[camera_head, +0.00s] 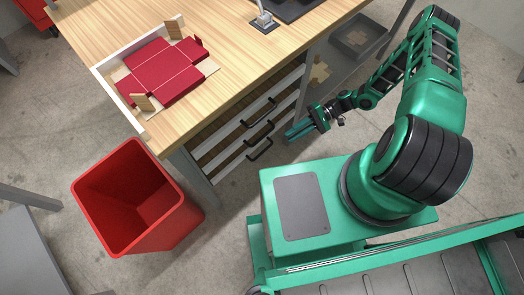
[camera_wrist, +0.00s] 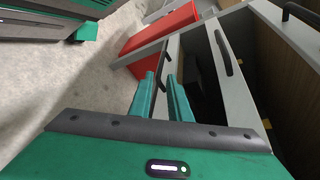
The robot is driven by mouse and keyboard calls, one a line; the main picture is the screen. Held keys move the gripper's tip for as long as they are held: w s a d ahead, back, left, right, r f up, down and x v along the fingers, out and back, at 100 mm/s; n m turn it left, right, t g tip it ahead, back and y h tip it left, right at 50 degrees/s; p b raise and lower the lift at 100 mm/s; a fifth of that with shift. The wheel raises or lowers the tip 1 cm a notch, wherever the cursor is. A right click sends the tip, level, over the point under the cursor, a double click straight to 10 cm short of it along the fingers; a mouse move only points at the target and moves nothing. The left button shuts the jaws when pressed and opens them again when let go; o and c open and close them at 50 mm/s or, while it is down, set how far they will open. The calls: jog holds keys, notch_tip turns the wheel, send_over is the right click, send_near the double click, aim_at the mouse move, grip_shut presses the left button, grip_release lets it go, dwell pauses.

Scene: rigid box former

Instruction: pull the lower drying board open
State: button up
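The lower drying board (camera_head: 228,168) is the lowest of three pale fronts with black handles under the workbench. It looks closed, level with the fronts above. Its black handle (camera_head: 260,149) also shows in the wrist view (camera_wrist: 163,66), ahead of the gap between my fingers. My gripper (camera_head: 288,134) is open and empty, just right of the handles in the head view. In the wrist view, my two green fingers (camera_wrist: 161,82) stand apart and point toward the lower handle. I see no clear contact; the exact distance to the handle is hard to tell.
Middle (camera_head: 259,130) and upper (camera_head: 258,112) handles sit close above. A red bin (camera_head: 138,200) stands left of the bench. A red box blank (camera_head: 160,72) lies in a white-edged former on the wooden bench top (camera_head: 235,50).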

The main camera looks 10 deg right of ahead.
aim_at(263, 151)
jog(key=shift+m+t+y, duration=0.3)
jog(key=shift+y, duration=0.5)
jog(key=x, duration=0.4)
jog(key=f+x, duration=0.1)
jog(key=x, duration=0.9)
jog(key=shift+s+f, duration=0.15)
jog(key=shift+f, duration=0.25)
jog(key=shift+a, duration=0.1)
grip_shut()
